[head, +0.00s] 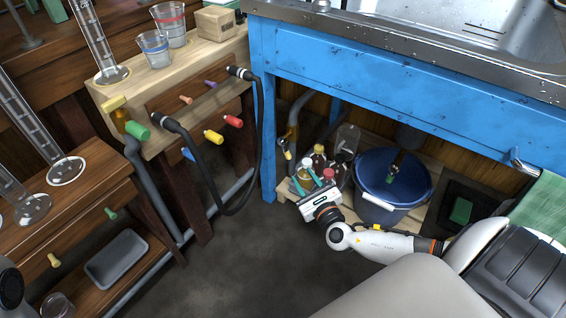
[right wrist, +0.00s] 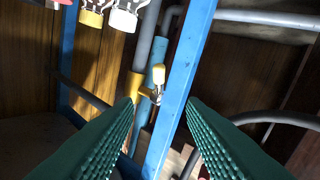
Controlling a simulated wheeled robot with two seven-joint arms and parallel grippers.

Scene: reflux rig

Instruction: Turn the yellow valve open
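The yellow valve is under the blue sink bench. In the head view the valve (head: 286,150) is small, behind the bench's front leg. My right gripper (head: 306,180) is low under the bench edge, in front of and below the valve. In the right wrist view its green ribbed fingers (right wrist: 160,106) are apart, with nothing held. The valve shows beyond the fingertips, apart from them.
The blue bench leg (right wrist: 180,88) passes close to the valve and between the fingers in the picture. Bottles (head: 320,160) and a blue bucket (head: 392,180) stand on a low shelf near my right gripper. A black hose (head: 256,150) hangs left of the leg.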

